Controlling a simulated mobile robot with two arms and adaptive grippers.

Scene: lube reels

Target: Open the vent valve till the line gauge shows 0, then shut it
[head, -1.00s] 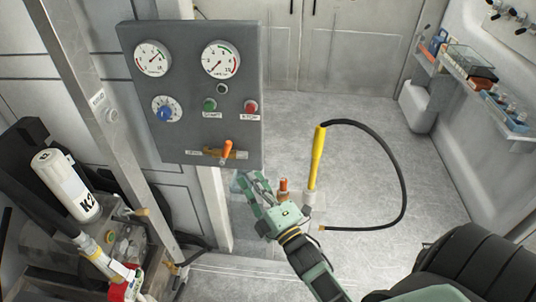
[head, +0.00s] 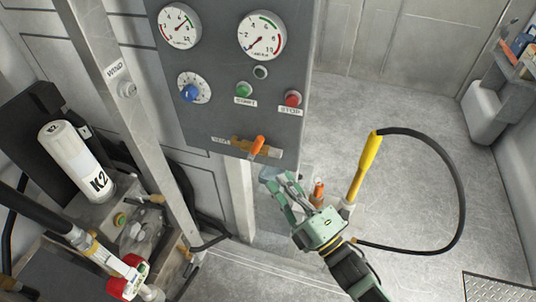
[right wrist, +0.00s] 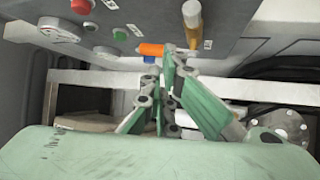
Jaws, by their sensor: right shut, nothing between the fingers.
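The vent valve is a brass fitting (head: 272,153) with an orange handle (head: 257,146) at the bottom of the grey panel (head: 210,120). Its label is too small to read surely. In the right wrist view the orange handle (right wrist: 150,49) is just beyond the fingertips; contact cannot be told. My right gripper (head: 277,177) is shut and empty, just below the handle. Two gauges sit on top: the left gauge (head: 179,26) has its needle up to the right; the right gauge (head: 262,36) has its needle down-left, near the scale's low end. My left gripper is not in view.
The panel also has a blue knob (head: 191,93), a green button (head: 243,90) and a red button (head: 292,98). A yellow-handled tool (head: 367,165) with a black hose stands right of my gripper. A white K2 cylinder (head: 77,160) is at left. The floor behind is clear.

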